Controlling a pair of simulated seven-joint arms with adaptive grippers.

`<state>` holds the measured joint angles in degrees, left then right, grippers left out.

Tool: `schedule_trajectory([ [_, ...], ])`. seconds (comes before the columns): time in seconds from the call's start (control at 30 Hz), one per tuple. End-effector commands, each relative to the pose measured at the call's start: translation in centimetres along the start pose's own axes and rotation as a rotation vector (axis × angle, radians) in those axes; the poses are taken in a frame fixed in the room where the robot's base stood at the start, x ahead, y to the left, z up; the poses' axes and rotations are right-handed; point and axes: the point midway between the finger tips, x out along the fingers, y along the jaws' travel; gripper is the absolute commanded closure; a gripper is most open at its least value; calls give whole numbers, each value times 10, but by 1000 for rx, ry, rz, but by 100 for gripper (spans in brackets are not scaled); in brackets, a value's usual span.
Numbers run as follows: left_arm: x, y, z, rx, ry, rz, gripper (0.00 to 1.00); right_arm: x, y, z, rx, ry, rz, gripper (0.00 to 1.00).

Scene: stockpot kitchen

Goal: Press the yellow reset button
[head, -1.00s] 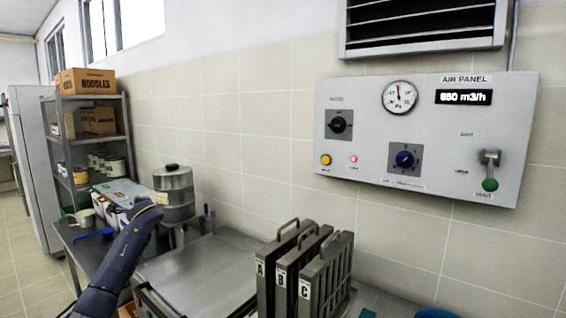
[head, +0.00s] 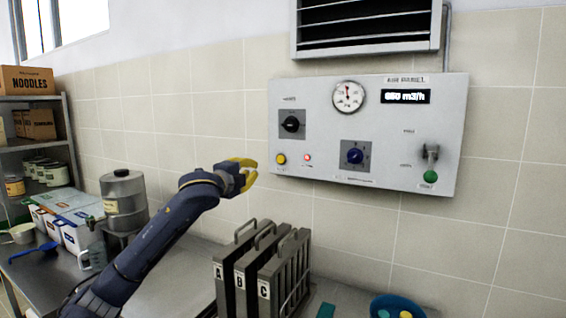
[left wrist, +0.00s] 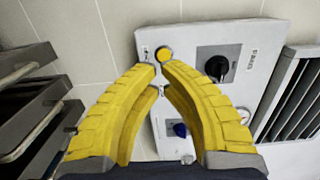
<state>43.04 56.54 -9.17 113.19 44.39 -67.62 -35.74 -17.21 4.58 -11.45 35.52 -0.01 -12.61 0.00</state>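The yellow button (head: 281,159) is a round button at the lower left of the grey air panel (head: 390,165) on the wall. It also shows in the left wrist view (left wrist: 163,54), just beyond the fingertips. My left gripper (head: 256,169), with yellow fingers, is a little left of the panel in the head view and appears apart from the button. Its fingertips (left wrist: 160,66) are drawn together in the left wrist view, with nothing held. My right gripper is not in view.
A red lamp (head: 307,158), black knob (head: 291,124), blue knob (head: 355,155) and green-tipped lever (head: 430,172) share the panel. Upright racks marked A, B, C (head: 262,275) stand below. A steel pot (head: 124,200) and shelf (head: 40,145) are at left.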

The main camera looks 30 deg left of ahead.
Motion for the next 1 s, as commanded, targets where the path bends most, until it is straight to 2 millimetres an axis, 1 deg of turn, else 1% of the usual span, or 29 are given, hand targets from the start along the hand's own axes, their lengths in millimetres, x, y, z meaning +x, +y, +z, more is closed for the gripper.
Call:
schedule_trajectory([
  [0.03,-2,-3,-12,3,24,-3,100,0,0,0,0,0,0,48],
  [0.1,-5,-4,-25,6,50,-3,100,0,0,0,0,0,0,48],
  [0.2,-6,-5,-35,8,72,-2,100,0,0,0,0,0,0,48],
  [0.33,-7,-6,-39,9,80,-2,100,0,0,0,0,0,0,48],
  [0.67,-6,-5,-38,8,78,-2,100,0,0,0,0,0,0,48],
  [0.77,0,-6,-39,7,78,-2,100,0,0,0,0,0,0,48],
  [0.87,11,-5,-40,5,78,-1,100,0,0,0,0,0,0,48],
  [1.0,35,-6,-42,3,79,-2,100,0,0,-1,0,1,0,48],
])
